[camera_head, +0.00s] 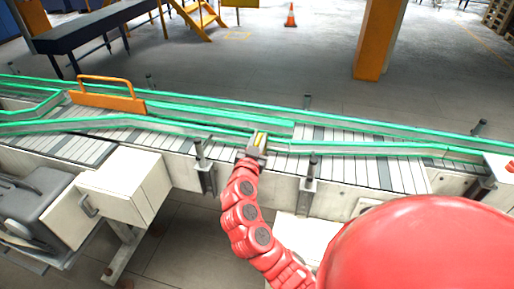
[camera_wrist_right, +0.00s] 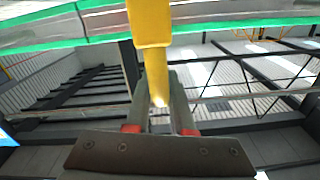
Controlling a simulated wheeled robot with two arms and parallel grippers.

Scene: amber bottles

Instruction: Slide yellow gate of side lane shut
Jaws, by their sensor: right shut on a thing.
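The yellow gate (camera_wrist_right: 149,24) of the side lane shows in the right wrist view as a yellow bar running down from the green rail between my fingers. In the head view only a small yellow part of it (camera_head: 260,140) shows at the fingertips. My right gripper (camera_head: 257,145) is at the near rail of the conveyor, mid-picture, and is shut on this yellow part. The fingers also show in the right wrist view (camera_wrist_right: 160,112). How far the gate stands across the lane cannot be told. My left gripper is not in view.
The conveyor (camera_head: 350,140) with green rails runs across the picture; no bottles are seen on it. An orange plate with a loop handle (camera_head: 106,100) stands over the belt at left. Metal posts (camera_head: 306,185) rise along the near edge. An orange pillar (camera_head: 378,40) stands behind.

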